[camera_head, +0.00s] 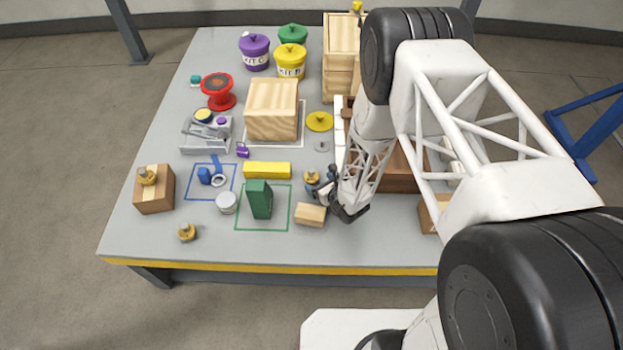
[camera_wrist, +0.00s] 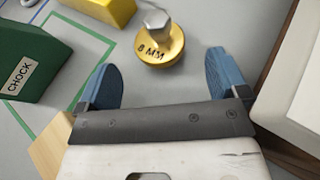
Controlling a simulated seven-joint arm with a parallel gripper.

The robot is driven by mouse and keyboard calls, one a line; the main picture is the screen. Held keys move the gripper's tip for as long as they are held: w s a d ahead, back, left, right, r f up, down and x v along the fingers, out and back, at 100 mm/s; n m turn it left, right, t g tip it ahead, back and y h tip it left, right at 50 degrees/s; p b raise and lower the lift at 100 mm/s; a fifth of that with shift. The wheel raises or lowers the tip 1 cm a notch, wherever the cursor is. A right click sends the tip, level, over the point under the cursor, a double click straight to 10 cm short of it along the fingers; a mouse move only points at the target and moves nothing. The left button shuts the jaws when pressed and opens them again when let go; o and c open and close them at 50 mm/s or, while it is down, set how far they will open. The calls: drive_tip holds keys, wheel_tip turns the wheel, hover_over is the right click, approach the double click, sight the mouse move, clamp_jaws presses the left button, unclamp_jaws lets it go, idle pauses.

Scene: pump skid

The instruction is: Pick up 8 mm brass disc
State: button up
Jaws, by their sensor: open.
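The 8 mm brass disc (camera_wrist: 161,48) lies on the grey table in the wrist view, marked "8 MM", with a grey hex-shaped knob standing on it. In the head view it is the small brass piece (camera_head: 312,178) just left of my gripper (camera_head: 329,188). In the wrist view my gripper (camera_wrist: 161,66) is open, with a blue finger to each side and nothing between them touching. The disc sits ahead of the fingertips, roughly centred between them. I cannot tell the exact height of the fingers above the table.
A green chock (camera_head: 259,198) stands left, inside a green outline. A brown box (camera_head: 402,170) is close on the right. Similar brass pieces sit on a wooden box (camera_head: 154,192) and at front left (camera_head: 187,232).

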sight(313, 179)
drive_tip(key=shift+x, duration=2.6)
drive_tip(key=shift+f, duration=0.15)
drive_tip(key=c, duration=1)
drive_tip(key=shift+c, duration=0.2)
